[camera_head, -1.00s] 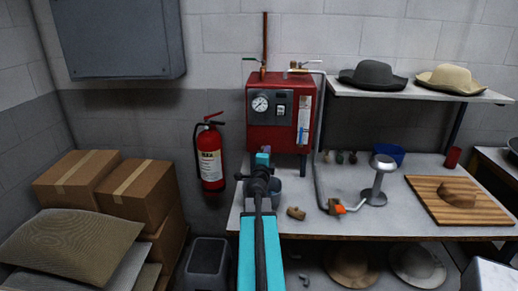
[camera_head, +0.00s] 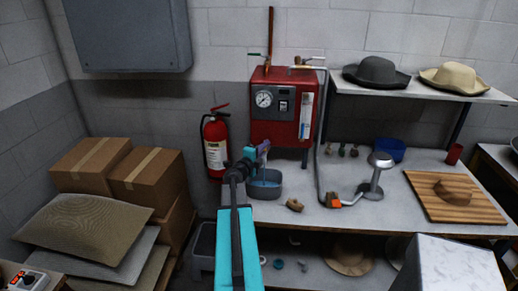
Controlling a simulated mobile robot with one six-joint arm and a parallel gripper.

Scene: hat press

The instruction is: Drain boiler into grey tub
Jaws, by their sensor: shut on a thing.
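The red boiler (camera_head: 284,118), with a round gauge and a sight glass, stands at the back of the workbench. The dark grey tub (camera_head: 276,190) sits on the bench below the boiler's lower left front, with blue showing inside. My gripper (camera_head: 258,150) is at the boiler's lower left front, above the tub. It is shut on a small purplish part (camera_head: 264,147), which looks like the drain valve handle. A thin pale blue streak drops from there towards the tub and looks like water. My arm hides the tub's left side.
A bent pipe (camera_head: 317,150) runs down right of the boiler to an orange-handled valve. A metal stand (camera_head: 376,178) and a wooden board (camera_head: 453,198) are farther right. A grey bin (camera_head: 203,245) stands below.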

